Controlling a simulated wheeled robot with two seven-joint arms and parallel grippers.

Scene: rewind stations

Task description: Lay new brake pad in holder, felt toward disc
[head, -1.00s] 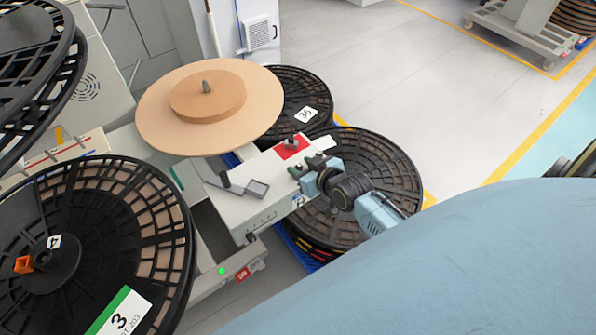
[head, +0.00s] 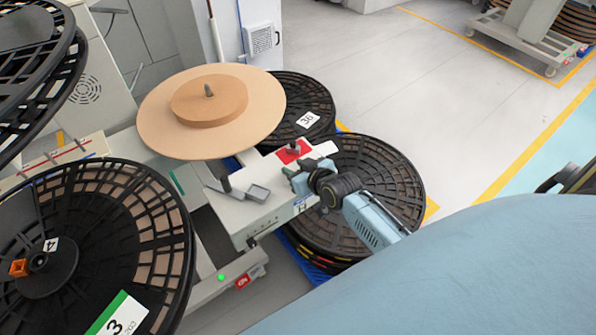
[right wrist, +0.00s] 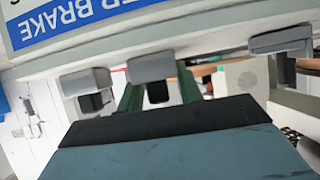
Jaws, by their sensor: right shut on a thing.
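My right gripper (head: 296,178) is at the right edge of the white station top (head: 232,212). In the right wrist view its green fingers (right wrist: 157,98) stand either side of a small block with a grey part and a black face, which I take to be the brake pad (right wrist: 158,92). It is shut on this block. Similar grey pieces, one at left (right wrist: 86,82) and one at right (right wrist: 280,40), sit below a panel with a blue BRAKE label (right wrist: 85,15). Which piece is the holder, and which way the felt faces the disc, I cannot tell. My left gripper is out of view.
A grey tray (head: 257,193) and a red patch with a knob (head: 290,155) are on the station top. A tan disc with a roll (head: 165,135) stands behind. Black reels (head: 385,185) crowd the right side and another (head: 110,215) the left. Open floor lies at upper right.

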